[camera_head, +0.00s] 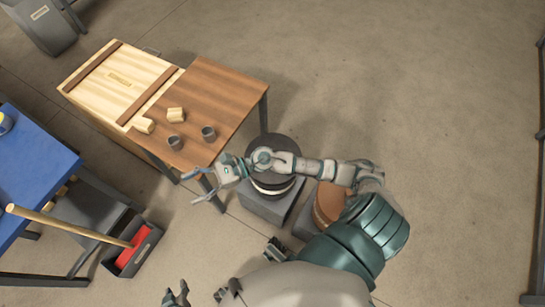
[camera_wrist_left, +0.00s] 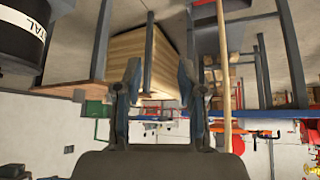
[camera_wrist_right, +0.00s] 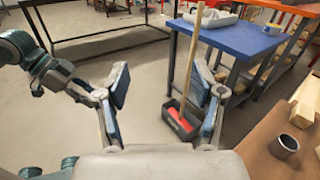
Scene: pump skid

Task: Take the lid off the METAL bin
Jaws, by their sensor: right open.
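The METAL bin (camera_wrist_left: 25,30) is a dark cylinder in the upper left of the left wrist view, partly cut off; its white label reads "TAL". In the head view a dark round bin (camera_head: 289,145) with a pale band, apparently the same one, stands on a grey block, partly hidden by my right arm. Its top looks covered. My right gripper (camera_head: 198,188) is open and empty, left of this bin near the table corner; its fingers also show in the right wrist view (camera_wrist_right: 160,92). My left gripper (camera_head: 177,294) is open and empty at the bottom edge, also in the left wrist view (camera_wrist_left: 157,85).
A brown-topped bin (camera_head: 326,202) stands right of the dark one, partly behind my arm. A black tray (camera_head: 130,248) with a red broom head and a blue table (camera_head: 30,165) lie left. Floor at upper right is clear.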

